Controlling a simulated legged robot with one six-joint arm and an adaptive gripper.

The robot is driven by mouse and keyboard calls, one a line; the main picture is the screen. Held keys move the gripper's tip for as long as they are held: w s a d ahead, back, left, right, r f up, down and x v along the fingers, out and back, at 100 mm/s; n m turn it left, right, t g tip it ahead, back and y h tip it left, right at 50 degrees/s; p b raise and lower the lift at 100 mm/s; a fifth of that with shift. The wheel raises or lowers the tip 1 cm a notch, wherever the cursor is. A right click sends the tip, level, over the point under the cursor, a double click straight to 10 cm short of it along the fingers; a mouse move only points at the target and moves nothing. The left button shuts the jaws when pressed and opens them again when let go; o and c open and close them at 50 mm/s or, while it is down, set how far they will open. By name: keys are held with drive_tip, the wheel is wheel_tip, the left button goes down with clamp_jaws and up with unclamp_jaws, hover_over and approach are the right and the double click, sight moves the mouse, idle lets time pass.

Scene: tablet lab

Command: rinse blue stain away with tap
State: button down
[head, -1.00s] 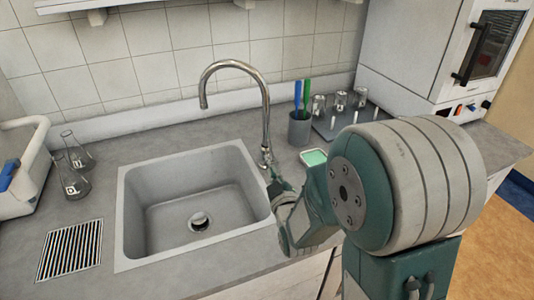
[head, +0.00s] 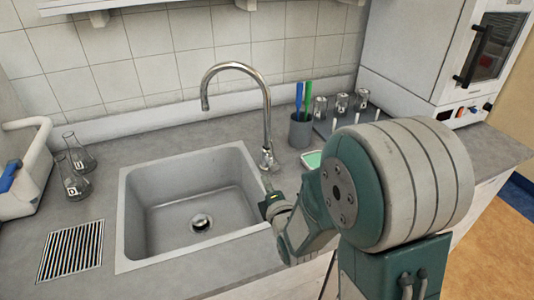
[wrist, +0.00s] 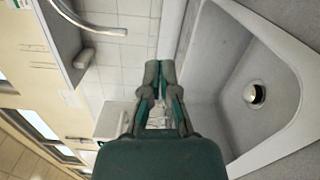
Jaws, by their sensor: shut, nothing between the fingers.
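The chrome tap (head: 265,105) arches over the back right of the grey sink (head: 130,200). No water shows at its spout. The curved spout also shows at the upper left of the wrist view (wrist: 70,15). No blue stain can be made out in the sink basin, whose drain (head: 201,222) is visible. My gripper (head: 266,186) is near the sink's right rim, just in front of the tap base. In the wrist view its fingers (wrist: 160,68) are together, with nothing between them. Whether the fingertips touch the tap base is unclear.
A cup with blue and green items (head: 301,128) and a green-filled dish (head: 312,160) stand right of the tap. Glass flasks (head: 75,165) and a white container (head: 28,170) are on the left. A striped grate (head: 71,252) lies beside the sink.

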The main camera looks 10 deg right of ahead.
sight(272, 151)
drive_tip(key=w+d, duration=0.2)
drive_tip(key=w, duration=0.9)
drive_tip(key=shift+d+r, duration=0.15)
drive_tip(key=shift+r, duration=0.2)
drive_tip(key=shift+w+d+r, duration=0.1)
drive_tip(key=shift+d+r, duration=0.15)
drive_tip(key=shift+d, duration=0.5)
drive_tip(key=shift+a, duration=0.1)
